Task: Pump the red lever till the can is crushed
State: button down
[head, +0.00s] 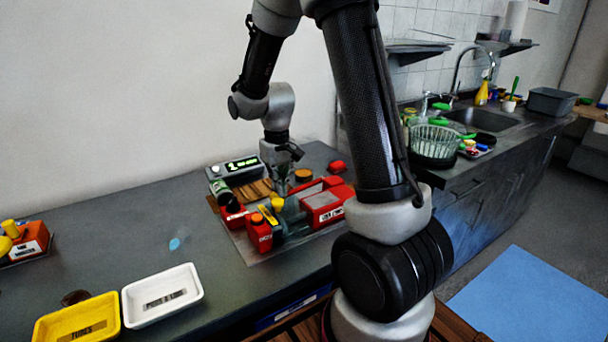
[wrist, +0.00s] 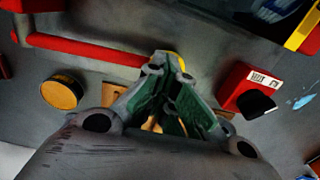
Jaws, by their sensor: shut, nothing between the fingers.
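The red crusher (head: 322,204) with a white label stands on the dark counter in the head view. In the wrist view a red bar (wrist: 85,47), which looks like the lever, runs from the upper left to my fingertips. My gripper (wrist: 165,68) is shut and empty at the bar's right end, beside a yellow part (wrist: 178,64). I cannot tell whether it touches the bar. In the head view my gripper (head: 281,190) points down just behind the crusher. I cannot make out a can in the crusher.
A device with a lit green display (head: 242,165) stands behind. A red block with a black part (wrist: 250,92) is close right of my gripper in the wrist view; a round yellow-topped piece (wrist: 61,92) is left. White (head: 162,295) and yellow (head: 40,332) trays lie front left.

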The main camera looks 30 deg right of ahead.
notch_tip(320, 180, up, 8)
jog(key=shift+d+f, duration=0.15)
jog(key=shift+d, duration=0.3)
jog(key=shift+f, duration=0.1)
dwell(0.3)
jog(key=shift+f, duration=0.15)
jog(key=shift+a+f, duration=0.2)
jog(key=shift+f, duration=0.45)
jog(key=shift+a+f, duration=0.2)
jog(key=shift+f, duration=0.45)
